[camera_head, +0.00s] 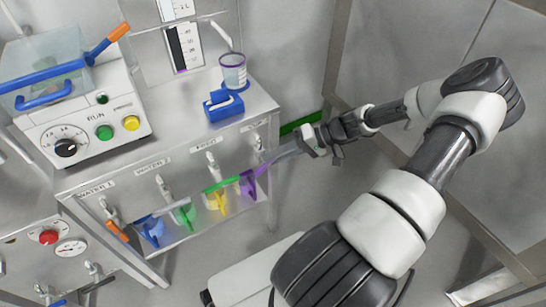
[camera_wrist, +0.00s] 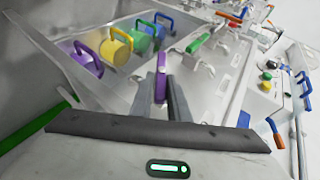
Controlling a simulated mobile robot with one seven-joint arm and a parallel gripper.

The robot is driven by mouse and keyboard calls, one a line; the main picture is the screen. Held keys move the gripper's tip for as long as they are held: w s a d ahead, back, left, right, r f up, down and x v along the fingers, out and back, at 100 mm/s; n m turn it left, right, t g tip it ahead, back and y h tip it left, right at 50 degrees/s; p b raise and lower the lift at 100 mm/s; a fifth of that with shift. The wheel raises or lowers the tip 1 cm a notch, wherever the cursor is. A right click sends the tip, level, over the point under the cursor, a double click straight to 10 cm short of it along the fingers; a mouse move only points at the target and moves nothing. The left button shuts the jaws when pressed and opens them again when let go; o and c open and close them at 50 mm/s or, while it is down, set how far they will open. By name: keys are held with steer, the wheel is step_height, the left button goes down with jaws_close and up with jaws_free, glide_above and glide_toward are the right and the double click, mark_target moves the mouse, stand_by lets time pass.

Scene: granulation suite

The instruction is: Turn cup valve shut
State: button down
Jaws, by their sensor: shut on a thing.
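The purple valve lever (camera_head: 263,168) is on the rightmost tap of the bench front, under a small label that I cannot read. My gripper (camera_head: 277,155) reaches it from the right. In the wrist view the same purple lever (camera_wrist: 161,80) is between the fingers of my gripper (camera_wrist: 165,92), which are shut on it. The lever's inner end and its tap body are partly hidden by the fingers.
Purple, yellow, green and blue mugs sit in a row below the taps; the purple mug (camera_head: 249,185) is nearest my gripper. The neighbouring tap has a green lever (camera_head: 222,183). A blue block (camera_head: 224,106) stands on the bench (camera_head: 180,140). Open floor lies to the bench's right.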

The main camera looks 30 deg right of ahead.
steer(key=y, duration=0.1)
steer(key=f+m+y+b, duration=0.1)
steer(key=y, duration=0.1)
steer(key=shift+d+t, duration=0.2)
steer(key=shift+t, duration=0.1)
steer(key=shift+f+m+t+y, duration=0.3)
steer(key=shift+m+t+y, duration=0.2)
steer(key=shift+y, duration=0.8)
steer(key=c, duration=1.7)
jaws_free()
steer(key=shift+d, duration=0.1)
steer(key=v, duration=1.7)
steer(key=shift+d+f, duration=0.1)
steer(key=shift+f, duration=0.15)
steer(key=shift+y, duration=0.3)
